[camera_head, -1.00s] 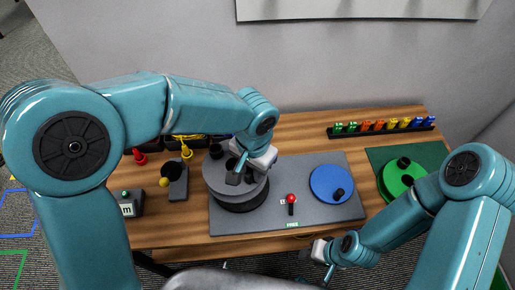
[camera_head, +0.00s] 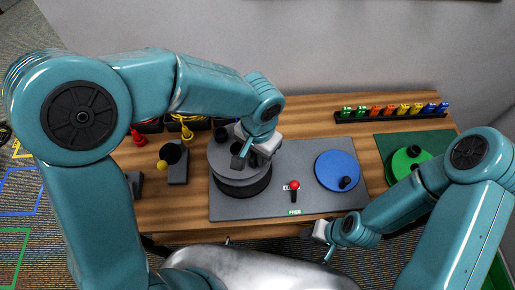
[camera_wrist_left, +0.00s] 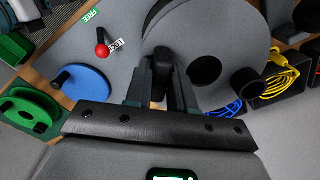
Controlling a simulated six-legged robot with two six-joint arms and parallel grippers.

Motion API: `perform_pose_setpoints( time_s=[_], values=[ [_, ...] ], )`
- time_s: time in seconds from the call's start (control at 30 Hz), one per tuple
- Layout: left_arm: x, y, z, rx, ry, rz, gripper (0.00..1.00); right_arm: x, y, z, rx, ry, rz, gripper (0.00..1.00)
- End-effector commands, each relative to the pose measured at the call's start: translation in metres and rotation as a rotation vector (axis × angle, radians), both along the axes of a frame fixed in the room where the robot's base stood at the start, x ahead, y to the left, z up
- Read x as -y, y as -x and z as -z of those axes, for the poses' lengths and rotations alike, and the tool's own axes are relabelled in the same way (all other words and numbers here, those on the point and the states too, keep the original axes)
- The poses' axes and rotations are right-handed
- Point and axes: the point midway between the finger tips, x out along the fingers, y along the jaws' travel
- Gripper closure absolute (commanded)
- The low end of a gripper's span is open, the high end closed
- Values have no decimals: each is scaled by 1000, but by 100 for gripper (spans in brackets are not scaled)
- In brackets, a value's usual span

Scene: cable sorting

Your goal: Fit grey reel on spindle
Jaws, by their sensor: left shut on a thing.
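The grey reel (camera_head: 226,163) is a wide flat disc above a dark round drum or base (camera_head: 244,187) on the grey mat. My left gripper (camera_head: 243,157) is over it. In the left wrist view the jaws (camera_wrist_left: 160,88) are shut on a dark upright post or handle (camera_wrist_left: 159,62) at the reel. The disc (camera_wrist_left: 229,32) there shows a dark round centre (camera_wrist_left: 204,70) and a black knob (camera_wrist_left: 244,85). I cannot make out the spindle or tell whether the reel is seated. My right gripper (camera_head: 324,243) is low by the table's front edge, its jaws too small to judge.
A blue disc (camera_head: 337,166) with a black knob and a red-topped lever (camera_head: 294,187) are on the grey mat (camera_head: 306,152). A green reel (camera_head: 405,160) is at the right. A rack of coloured clips (camera_head: 390,114) stands behind. Yellow cable (camera_head: 187,130) is at the back left.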

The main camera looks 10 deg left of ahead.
Motion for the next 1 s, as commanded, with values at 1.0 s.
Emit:
perform_pose_setpoints(
  time_s=[1.0],
  values=[
    [0,-4,72,2,1,-1,100,0,0,66,0,0,0,57]
  ],
)
